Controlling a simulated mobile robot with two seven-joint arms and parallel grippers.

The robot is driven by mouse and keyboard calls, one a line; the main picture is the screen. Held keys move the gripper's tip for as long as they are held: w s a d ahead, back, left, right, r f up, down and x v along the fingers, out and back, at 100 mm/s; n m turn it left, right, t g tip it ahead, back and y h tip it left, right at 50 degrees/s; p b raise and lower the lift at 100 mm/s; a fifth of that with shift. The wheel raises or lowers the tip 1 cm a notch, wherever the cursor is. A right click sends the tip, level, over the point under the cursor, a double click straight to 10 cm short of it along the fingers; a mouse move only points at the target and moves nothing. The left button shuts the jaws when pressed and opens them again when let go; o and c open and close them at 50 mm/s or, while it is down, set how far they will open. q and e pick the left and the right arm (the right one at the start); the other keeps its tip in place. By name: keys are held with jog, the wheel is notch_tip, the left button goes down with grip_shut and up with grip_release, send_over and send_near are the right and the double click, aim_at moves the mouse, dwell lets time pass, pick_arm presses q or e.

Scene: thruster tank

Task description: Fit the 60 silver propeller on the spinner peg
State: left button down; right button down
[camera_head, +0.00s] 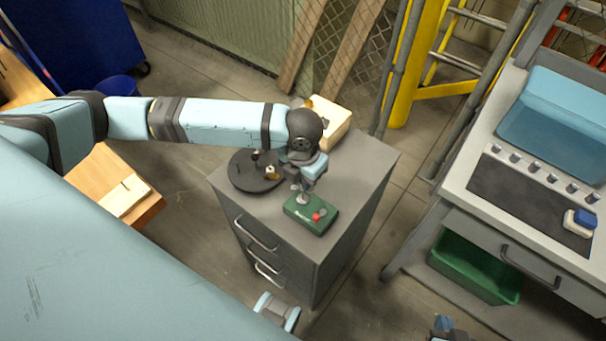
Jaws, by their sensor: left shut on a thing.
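My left gripper (303,188) points down over the green spinner box (311,214) on the grey cabinet. It is shut on a small silver-grey piece (302,199), which seems to be the silver propeller; any number on it is too small to read. The piece is at the box's left part, beside a red button (316,217). The gripper and the piece hide the peg, so I cannot tell whether the piece is around it or above it. My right gripper (446,327) seems to show only partly at the bottom edge, away from the cabinet; its fingers are unclear.
A dark round tray (240,180) with small upright parts stands left of the box. A cream box (333,119) stands at the cabinet's back. The grey cabinet top (362,165) is clear to the right. A workbench (462,204) with a green bin (470,268) stands further right.

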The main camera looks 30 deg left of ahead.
pick_arm(q)
jog(key=shift+f+p, duration=0.15)
jog(key=shift+p, duration=0.25)
jog(key=shift+f, duration=0.25)
dwell(0.8)
jog(key=shift+f, duration=0.35)
jog(key=shift+f, duration=0.5)
jog(key=shift+f, duration=0.3)
jog(key=shift+f, duration=0.5)
dwell(0.3)
jog(key=shift+f, duration=0.25)
jog(key=shift+f+p, duration=0.3)
jog(key=shift+f, duration=0.1)
dwell(0.4)
